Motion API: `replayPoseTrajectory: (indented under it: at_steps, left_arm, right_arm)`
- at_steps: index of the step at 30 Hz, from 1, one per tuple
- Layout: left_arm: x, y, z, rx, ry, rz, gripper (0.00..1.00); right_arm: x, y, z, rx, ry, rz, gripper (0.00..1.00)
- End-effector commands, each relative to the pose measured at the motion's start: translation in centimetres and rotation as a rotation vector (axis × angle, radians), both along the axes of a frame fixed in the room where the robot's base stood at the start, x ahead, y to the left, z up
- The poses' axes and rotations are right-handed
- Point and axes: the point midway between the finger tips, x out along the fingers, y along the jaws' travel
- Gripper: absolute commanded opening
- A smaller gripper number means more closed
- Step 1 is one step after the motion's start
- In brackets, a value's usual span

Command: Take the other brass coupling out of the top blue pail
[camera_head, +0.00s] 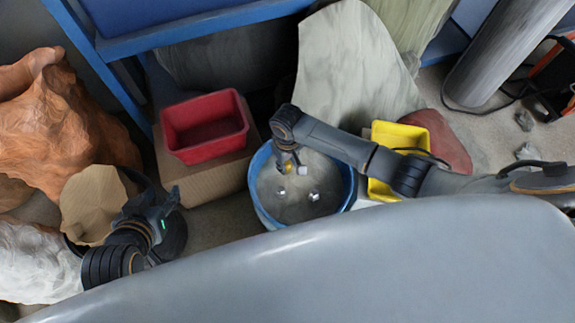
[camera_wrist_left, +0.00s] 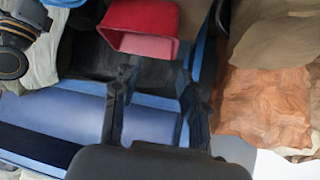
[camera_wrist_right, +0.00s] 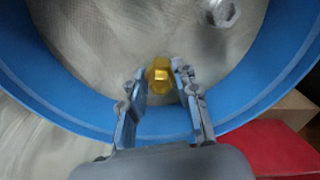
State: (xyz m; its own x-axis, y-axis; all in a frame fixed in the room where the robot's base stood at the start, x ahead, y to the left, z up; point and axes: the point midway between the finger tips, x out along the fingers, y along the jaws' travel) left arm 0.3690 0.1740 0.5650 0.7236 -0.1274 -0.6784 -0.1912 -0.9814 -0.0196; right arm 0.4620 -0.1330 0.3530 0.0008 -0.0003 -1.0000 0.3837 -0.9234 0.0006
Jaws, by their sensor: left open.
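The blue pail (camera_head: 254,190) stands near the middle of the head view with pale grey material inside, and its rim (camera_wrist_right: 55,85) curves across the right wrist view. My right gripper (camera_head: 292,166) reaches into the pail's mouth from the right. Silver nuts (camera_head: 313,196) lie in the pail, and one nut (camera_wrist_right: 222,12) shows in the right wrist view. My left gripper (camera_head: 160,205) is open and empty, left of the pail; its fingers (camera_wrist_left: 156,78) show apart.
A red bin (camera_head: 205,143) sits on a cardboard box (camera_head: 215,182) left of the pail. A yellow bin (camera_head: 414,136) stands right of it. Orange rocks (camera_head: 65,125) and a blue frame (camera_head: 210,24) border the space.

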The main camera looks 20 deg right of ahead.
Motion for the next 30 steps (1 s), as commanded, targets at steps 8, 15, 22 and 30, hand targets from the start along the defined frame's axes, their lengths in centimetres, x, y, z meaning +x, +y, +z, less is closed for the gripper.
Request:
replayPoseTrajectory:
  at_steps: [8,15,22,30]
  left_arm:
    - [0.0,0.0,0.0,0.000,0.001,0.000,0.43]
    - [-0.3,0.1,-0.1,0.004,0.022,0.002,0.43]
    - [-3.4,1.2,-1.8,0.040,0.187,0.014,0.43]
    - [-10.0,3.2,-3.0,0.105,0.502,0.040,0.43]
  right_arm:
    - [0.0,0.0,0.0,0.000,-0.001,0.000,0.00]
    - [0.0,0.0,0.4,0.000,-0.001,0.000,0.00]
    - [0.1,0.1,2.2,0.002,-0.001,0.000,0.00]
    - [-1.7,-0.4,5.4,0.001,0.000,0.001,0.00]
